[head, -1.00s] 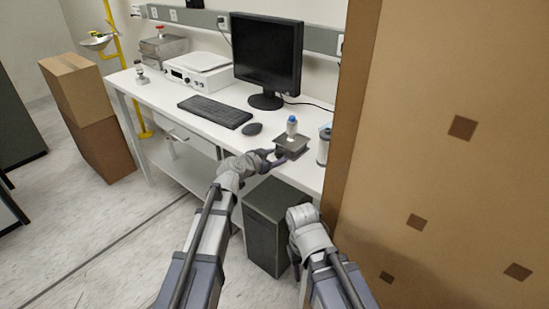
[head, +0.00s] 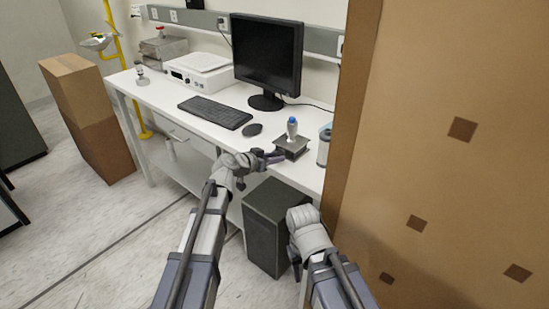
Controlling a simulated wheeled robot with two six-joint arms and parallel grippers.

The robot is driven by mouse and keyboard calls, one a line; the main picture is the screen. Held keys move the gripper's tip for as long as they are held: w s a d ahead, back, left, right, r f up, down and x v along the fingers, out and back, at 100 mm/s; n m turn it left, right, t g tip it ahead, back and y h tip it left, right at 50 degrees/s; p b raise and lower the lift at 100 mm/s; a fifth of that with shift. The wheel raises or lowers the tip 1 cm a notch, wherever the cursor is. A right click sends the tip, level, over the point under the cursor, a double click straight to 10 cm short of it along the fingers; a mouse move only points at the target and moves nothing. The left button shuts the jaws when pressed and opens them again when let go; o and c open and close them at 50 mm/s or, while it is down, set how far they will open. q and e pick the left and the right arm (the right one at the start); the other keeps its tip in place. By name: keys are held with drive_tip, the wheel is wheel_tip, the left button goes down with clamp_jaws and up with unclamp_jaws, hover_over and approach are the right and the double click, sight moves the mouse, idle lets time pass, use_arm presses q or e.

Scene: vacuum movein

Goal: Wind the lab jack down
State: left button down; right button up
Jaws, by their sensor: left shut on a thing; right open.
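The lab jack (head: 291,147) is a small dark platform near the front edge of the white bench, right of the mouse. A small clear bottle with a blue cap (head: 292,128) stands upright on its top plate. My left gripper (head: 277,157) is at the jack's front left side and is shut on its knob, which the fingers hide. My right gripper (head: 296,266) hangs low beside the dark cabinet, away from the jack, and is open; its fingers are mostly hidden by my wrist.
A monitor (head: 268,55), keyboard (head: 214,111) and mouse (head: 252,129) are on the bench. A container (head: 324,148) stands just right of the jack. A tall cardboard stack (head: 450,130) blocks the right. A dark cabinet (head: 272,225) stands below the bench.

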use_arm(q)
drive_tip(key=c, duration=0.5)
unclamp_jaws()
drive_tip(key=shift+s, duration=0.1)
drive_tip(key=p+v, duration=0.3)
drive_tip(key=v, duration=0.4)
drive_tip(key=shift+s+a+r, duration=0.15)
drive_tip(key=shift+a, duration=0.15)
